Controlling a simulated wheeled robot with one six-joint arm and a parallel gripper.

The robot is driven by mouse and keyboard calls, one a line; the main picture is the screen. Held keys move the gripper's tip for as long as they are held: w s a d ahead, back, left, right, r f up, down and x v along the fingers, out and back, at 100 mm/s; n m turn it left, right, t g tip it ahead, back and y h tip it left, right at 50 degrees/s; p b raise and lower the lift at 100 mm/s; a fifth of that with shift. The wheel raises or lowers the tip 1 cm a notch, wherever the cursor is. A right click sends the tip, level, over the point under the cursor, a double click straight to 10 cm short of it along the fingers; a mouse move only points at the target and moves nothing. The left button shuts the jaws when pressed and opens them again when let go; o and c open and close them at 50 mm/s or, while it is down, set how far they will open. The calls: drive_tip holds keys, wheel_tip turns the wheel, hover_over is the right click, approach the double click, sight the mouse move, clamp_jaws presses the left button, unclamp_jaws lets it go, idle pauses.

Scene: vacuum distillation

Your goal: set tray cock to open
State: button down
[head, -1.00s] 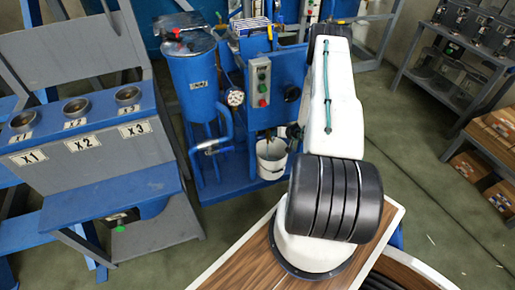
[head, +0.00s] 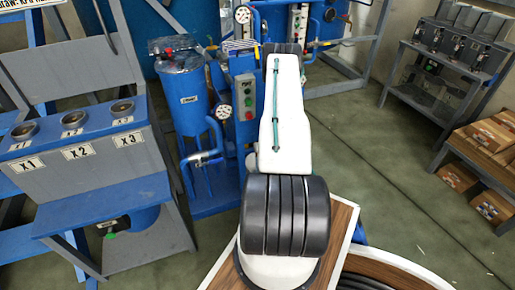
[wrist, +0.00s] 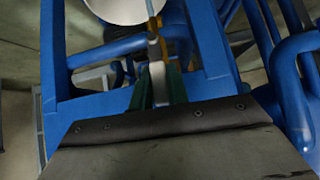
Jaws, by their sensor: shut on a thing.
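In the wrist view, the tray cock (wrist: 154,46) shows as a small brass-coloured body below a white bucket. A narrow pale piece (wrist: 157,82), seemingly its handle, lies between the green-edged fingers of my gripper (wrist: 160,88). The gripper is shut on it. The fingers hide part of the handle, so its exact angle is hard to tell. In the head view, my own arm hides the cock and the gripper.
The white bucket (wrist: 122,8) is just beyond the cock. Blue frame beams (wrist: 210,45) and pipes (wrist: 290,75) stand close around the gripper. In the head view, a blue tank (head: 183,100), a gauge (head: 218,112) and a button box (head: 245,100) are left of my arm.

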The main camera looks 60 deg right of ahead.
drive_tip(key=shift+d+r, duration=0.15)
drive_tip(key=shift+d, duration=0.05)
drive_tip(key=c, duration=1.4)
unclamp_jaws()
drive_tip(key=shift+a, duration=0.1)
drive_tip(key=shift+o, duration=0.2)
drive_tip(key=v, duration=0.7)
drive_tip(key=shift+s+a+r, duration=0.2)
drive_tip(key=shift+s, duration=0.05)
